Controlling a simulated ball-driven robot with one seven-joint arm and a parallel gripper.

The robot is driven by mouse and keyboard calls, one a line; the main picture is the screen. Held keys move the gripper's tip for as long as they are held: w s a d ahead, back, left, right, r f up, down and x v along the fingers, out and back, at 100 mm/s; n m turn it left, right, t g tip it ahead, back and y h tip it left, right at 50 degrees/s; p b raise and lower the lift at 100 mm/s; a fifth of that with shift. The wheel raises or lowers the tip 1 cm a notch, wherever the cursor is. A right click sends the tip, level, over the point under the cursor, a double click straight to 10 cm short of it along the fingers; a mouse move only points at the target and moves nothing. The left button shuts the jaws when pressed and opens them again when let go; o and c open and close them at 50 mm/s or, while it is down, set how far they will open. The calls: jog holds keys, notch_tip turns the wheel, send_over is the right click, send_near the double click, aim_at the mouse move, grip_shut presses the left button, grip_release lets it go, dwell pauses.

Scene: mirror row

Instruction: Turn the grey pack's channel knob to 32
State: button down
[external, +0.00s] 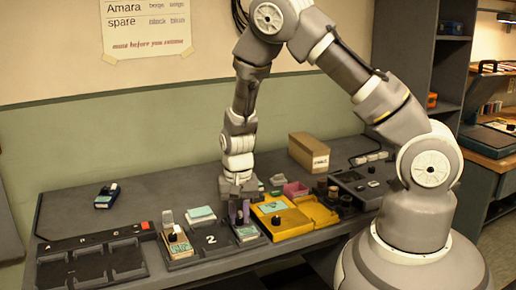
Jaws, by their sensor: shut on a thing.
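My gripper (239,218) points straight down at the front middle of the bench. It is shut over the small grey pack (248,235), which has a pale teal label and lies between the number 2 plate and the yellow case. The fingers cover the pack's rear part, where they are shut on its channel knob. The knob itself is hidden, and its number cannot be read at this size.
A yellow case (284,223) with a black knob stands close on the right. A tan pack (178,246) with a dark knob sits to the left. A dark blue pack (104,200) lies far left, with bare bench around it. A cardboard box (309,152) stands behind.

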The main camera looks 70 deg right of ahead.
aim_at(239, 219)
jog(key=m+p, duration=0.3)
jog(key=m, duration=0.2)
jog(key=shift+r+m, duration=0.15)
jog(key=shift+m, duration=0.15)
jog(key=m+p, duration=0.2)
jog(key=m, duration=0.2)
jog(key=shift+m, duration=0.3)
jog(key=shift+p, duration=0.3)
jog(key=c, duration=0.9)
grip_release()
jog(key=shift+c, duration=0.2)
notch_tip(239, 219, up, 8)
jog(key=p, duration=0.2)
jog(key=shift+f+p, duration=0.25)
jog(key=shift+p, duration=0.05)
